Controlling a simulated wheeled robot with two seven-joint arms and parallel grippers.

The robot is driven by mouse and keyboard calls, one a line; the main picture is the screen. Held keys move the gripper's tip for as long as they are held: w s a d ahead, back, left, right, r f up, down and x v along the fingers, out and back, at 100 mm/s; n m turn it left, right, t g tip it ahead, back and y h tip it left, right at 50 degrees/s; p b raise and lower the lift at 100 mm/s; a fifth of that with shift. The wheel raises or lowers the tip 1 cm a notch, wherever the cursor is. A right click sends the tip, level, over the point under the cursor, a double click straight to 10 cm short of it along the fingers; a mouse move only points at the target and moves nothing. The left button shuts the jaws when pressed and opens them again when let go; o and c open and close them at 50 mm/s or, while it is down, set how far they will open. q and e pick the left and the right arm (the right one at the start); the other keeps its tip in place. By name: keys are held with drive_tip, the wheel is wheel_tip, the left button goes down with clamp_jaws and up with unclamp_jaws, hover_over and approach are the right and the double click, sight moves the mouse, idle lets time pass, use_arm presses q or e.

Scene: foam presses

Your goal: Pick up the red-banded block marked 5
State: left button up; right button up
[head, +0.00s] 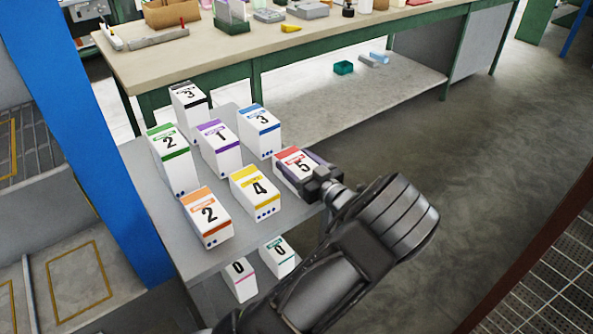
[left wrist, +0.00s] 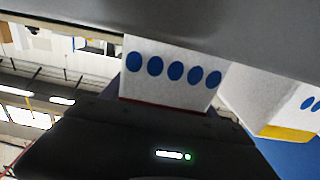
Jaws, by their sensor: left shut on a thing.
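The red-banded block marked 5 (head: 296,164) stands at the right edge of a grey table (head: 165,217) in the head view. My left gripper (head: 305,175) is shut on this block, with its fingers around the block's sides. In the left wrist view the block (left wrist: 170,85) shows a white face with a row of blue dots, close in front of the gripper (left wrist: 170,115). I cannot tell whether the block is clear of the tabletop. My right gripper is not in view.
A yellow-banded block 4 (head: 256,193) stands close to the left of block 5. A blue-banded 3 (head: 259,132) and purple-banded 1 (head: 220,148) stand behind. Blocks marked 0 (head: 278,257) sit lower down. A long workbench (head: 200,65) lies beyond; open floor (head: 440,150) is at right.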

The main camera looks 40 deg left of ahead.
sight(297, 161)
use_arm(q)
wheel_tip(297, 161, up, 10)
drive_tip(key=shift+p, duration=0.45)
drive_tip(key=shift+r, duration=0.1)
idle(0.7)
